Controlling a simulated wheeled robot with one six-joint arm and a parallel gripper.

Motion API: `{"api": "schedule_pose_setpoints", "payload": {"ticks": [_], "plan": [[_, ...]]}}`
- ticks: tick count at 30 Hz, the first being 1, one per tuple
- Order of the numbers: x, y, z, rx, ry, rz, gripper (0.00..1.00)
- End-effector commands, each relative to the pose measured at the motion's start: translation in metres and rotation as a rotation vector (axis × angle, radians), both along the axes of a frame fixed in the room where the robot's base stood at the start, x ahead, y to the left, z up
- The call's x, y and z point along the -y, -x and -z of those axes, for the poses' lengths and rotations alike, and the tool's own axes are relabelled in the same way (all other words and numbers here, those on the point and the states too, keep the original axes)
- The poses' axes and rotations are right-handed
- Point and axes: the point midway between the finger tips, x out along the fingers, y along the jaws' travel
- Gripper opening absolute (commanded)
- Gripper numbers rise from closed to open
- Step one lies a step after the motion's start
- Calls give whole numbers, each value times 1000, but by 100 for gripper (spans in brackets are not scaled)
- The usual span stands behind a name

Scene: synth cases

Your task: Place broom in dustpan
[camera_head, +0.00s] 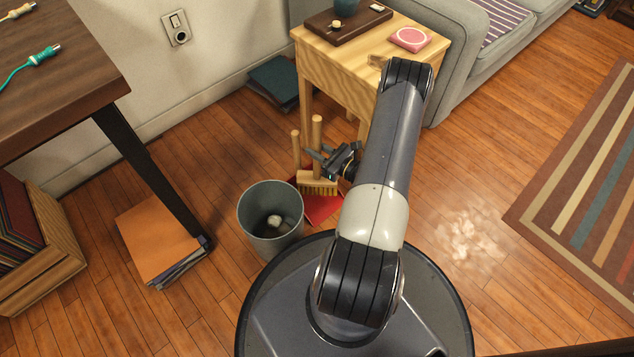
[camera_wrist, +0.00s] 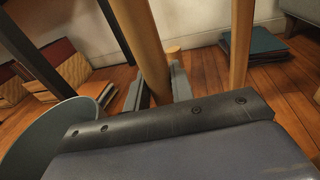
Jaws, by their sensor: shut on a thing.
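The broom (camera_head: 317,183) has a wooden handle and a wooden head with pale bristles, and it stands roughly upright. My gripper (camera_head: 316,160) is shut on its handle, which also shows between the fingers (camera_wrist: 155,92) in the wrist view as a thick wooden rod (camera_wrist: 150,45). The red dustpan (camera_head: 325,208) lies on the floor under and beside the broom head, partly hidden by the head and my arm. I cannot tell whether the bristles touch it. A thinner wooden stick (camera_head: 296,148) stands just left of the broom handle.
A grey bin (camera_head: 254,215) with crumpled bits inside stands close left of the dustpan. A wooden side table (camera_head: 340,75) is just behind. A dark table's leg (camera_head: 150,180) and orange folders (camera_head: 150,240) are left. The floor to the right has a pale spill (camera_head: 466,238).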

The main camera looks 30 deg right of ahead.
Motion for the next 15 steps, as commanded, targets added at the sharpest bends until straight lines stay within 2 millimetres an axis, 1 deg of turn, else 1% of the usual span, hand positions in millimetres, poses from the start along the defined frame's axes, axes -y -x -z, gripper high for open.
{"api": "schedule_pose_setpoints", "payload": {"ticks": [1, 4, 6, 11, 15], "plan": [[0, 0, 15, 0, -1, 0, 0], [0, 0, 35, 0, -1, 0, 0], [0, 0, 44, 1, -1, 0, 0], [0, 0, 58, 1, -1, 0, 0], [0, 0, 80, 1, -1, 0, 0]]}}
